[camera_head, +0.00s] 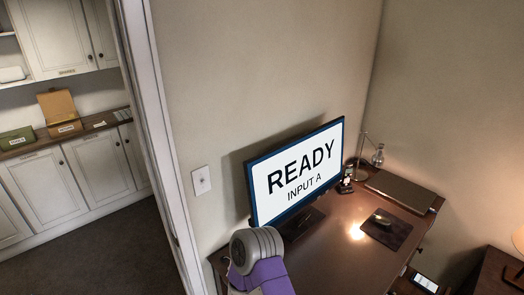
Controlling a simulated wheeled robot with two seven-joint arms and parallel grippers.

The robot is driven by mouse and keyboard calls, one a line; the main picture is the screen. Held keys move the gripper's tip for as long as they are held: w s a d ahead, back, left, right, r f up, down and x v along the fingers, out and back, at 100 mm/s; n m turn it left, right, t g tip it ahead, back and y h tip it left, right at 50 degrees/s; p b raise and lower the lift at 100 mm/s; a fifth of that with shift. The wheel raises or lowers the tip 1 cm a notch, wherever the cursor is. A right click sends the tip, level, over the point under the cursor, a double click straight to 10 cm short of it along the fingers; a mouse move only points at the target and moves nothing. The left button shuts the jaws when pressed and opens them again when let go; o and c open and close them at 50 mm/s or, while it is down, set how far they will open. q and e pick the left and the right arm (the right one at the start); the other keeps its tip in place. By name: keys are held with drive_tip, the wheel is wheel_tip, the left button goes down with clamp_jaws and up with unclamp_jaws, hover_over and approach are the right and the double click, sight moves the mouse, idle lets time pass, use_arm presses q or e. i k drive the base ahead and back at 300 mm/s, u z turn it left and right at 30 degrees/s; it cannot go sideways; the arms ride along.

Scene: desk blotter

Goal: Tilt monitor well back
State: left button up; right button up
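The monitor (296,174) stands upright on the desk against the wall. Its screen is lit and reads "READY INPUT A". Its dark stand base (303,224) rests on the desk, partly hidden by the screen. One of my arms, grey and purple, rises at the bottom edge in front of the desk's near left corner, below the monitor. No gripper fingers show, so neither gripper can be seen, nor whether anything touches the monitor.
The brown desk (340,255) has free room in front of the monitor. A mouse (383,219) lies on a dark mat (390,232). A closed laptop (400,191) and a desk lamp (361,160) are behind. A doorway at left opens toward cabinets (45,190).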

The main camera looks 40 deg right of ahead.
sight(283, 180)
drive_tip(key=z, duration=0.1)
drive_tip(key=i, duration=1.35)
drive_tip(key=z, duration=0.35)
